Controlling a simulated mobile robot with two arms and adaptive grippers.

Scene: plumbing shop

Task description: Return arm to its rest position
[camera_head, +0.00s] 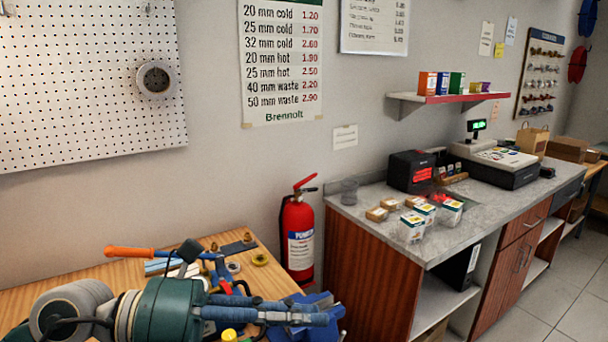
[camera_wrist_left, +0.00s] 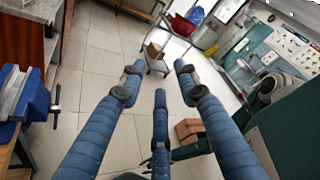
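My left arm comes in at the bottom left of the head view, low over the wooden workbench (camera_head: 40,292). Its left gripper (camera_head: 305,312) points right, with blue fingers near the blue vise (camera_head: 322,302). In the left wrist view the fingers of this gripper (camera_wrist_left: 158,82) are spread apart with nothing between them, over tiled floor. The vise also shows at the left edge of that view (camera_wrist_left: 35,100), beside the fingers and apart from them. My right arm and its gripper are in neither view.
Tools clutter the workbench, including an orange-handled one (camera_head: 130,252). A red fire extinguisher (camera_head: 298,235) stands behind it. A sales counter (camera_head: 375,235) is at right. The wrist view shows a cart (camera_wrist_left: 160,64), a cardboard box (camera_wrist_left: 188,130) and open tiled floor (camera_wrist_left: 90,60).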

